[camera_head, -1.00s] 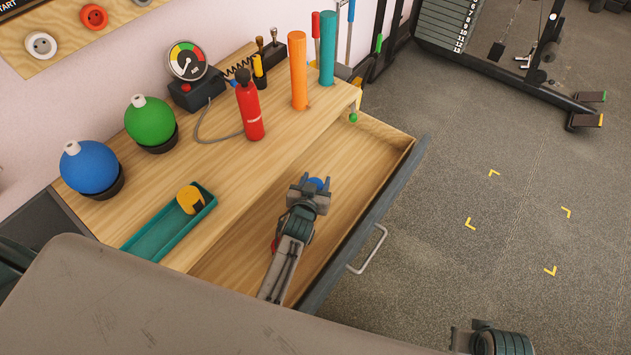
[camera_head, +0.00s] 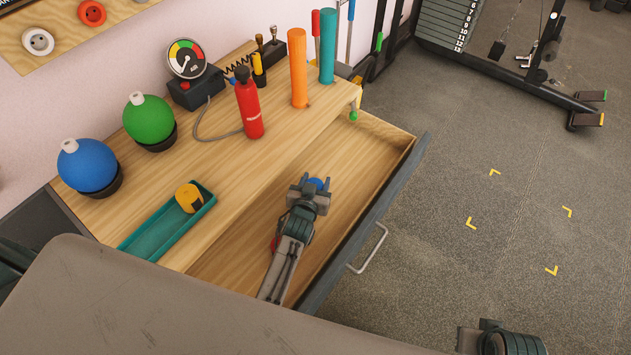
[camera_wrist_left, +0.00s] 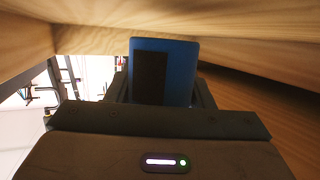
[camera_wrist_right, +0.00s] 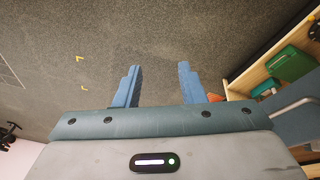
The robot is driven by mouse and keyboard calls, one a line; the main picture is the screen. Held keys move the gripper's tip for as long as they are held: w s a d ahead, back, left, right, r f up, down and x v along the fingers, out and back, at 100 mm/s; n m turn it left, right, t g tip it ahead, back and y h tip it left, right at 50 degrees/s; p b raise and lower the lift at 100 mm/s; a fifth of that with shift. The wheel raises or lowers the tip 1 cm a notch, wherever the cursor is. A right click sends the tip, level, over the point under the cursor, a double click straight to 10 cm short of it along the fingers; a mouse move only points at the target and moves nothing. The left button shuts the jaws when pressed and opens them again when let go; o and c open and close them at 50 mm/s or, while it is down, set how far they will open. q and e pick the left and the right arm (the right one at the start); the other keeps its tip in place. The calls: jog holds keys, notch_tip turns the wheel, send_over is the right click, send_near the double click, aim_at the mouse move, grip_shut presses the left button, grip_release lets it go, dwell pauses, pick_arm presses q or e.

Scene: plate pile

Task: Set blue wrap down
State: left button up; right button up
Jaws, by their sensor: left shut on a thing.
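The blue wrap (camera_head: 316,183) shows as a small blue patch between the jaws of my left gripper (camera_head: 314,187), inside the open drawer (camera_head: 352,150). In the left wrist view the blue wrap (camera_wrist_left: 183,72) has a dark band and stands between the fingers, which are shut on it. Wooden surfaces lie close around it. Whether it touches the drawer floor cannot be told. My right gripper (camera_wrist_right: 160,88) is open and empty over the grey floor.
A red thing (camera_head: 274,244) is half hidden by my left arm in the drawer. The worktop holds a teal tray (camera_head: 150,240) with a yellow item, a red extinguisher (camera_head: 249,108), an orange roll (camera_head: 298,68) and a green ball (camera_head: 149,119). The drawer's far end is clear.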

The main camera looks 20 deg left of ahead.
pick_arm(q)
jog(key=shift+f, duration=0.1)
pick_arm(e)
jog(key=shift+s+r, duration=0.3)
jog(key=shift+r, duration=0.2)
pick_arm(q)
jog(key=o, duration=1)
jog(key=shift+c, duration=0.2)
pick_arm(e)
jog(key=shift+w+a, duration=0.1)
jog(key=shift+w, duration=0.05)
